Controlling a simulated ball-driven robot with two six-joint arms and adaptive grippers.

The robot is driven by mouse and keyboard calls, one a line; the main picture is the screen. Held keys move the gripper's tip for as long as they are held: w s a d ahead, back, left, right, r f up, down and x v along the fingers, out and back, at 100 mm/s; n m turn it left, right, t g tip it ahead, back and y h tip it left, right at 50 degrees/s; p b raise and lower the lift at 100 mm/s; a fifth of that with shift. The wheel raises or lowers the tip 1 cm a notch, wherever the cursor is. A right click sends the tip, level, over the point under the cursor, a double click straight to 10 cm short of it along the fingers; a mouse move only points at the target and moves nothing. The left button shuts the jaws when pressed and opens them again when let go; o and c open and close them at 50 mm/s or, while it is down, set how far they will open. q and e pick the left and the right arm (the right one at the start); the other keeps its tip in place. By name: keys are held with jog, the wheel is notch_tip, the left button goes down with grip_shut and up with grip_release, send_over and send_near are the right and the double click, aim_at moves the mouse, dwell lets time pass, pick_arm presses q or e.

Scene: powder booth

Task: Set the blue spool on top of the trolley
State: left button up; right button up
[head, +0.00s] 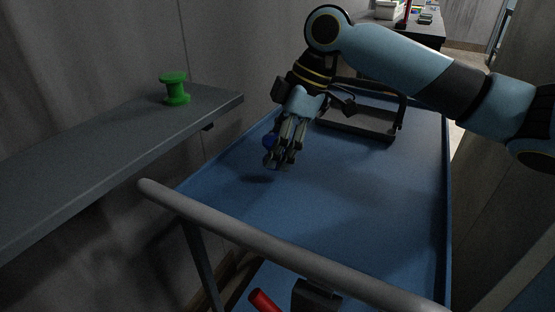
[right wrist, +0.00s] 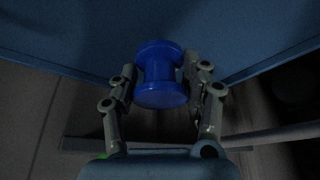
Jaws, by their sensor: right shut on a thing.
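The blue spool (right wrist: 160,75) is between the fingers of my right gripper (right wrist: 160,82) in the right wrist view. In the head view the spool (head: 269,141) shows only in part, behind the fingers of my right gripper (head: 280,160). The gripper is shut on it and points down over the blue top of the trolley (head: 350,200), near its left edge. A dark shadow lies on the trolley top below, and the spool appears held a little above the surface. My left gripper is not in view.
A green spool (head: 175,90) stands on the grey wall shelf (head: 110,135) at the left. The trolley's grey handle rail (head: 270,245) crosses the front. The middle of the trolley top is clear.

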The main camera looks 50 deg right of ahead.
jog(key=shift+f, duration=1.15)
jog(key=shift+f, duration=0.15)
jog(key=o, duration=1.3)
jog(key=p+v, duration=0.4)
jog(key=v, duration=0.8)
jog(key=shift+d, duration=0.1)
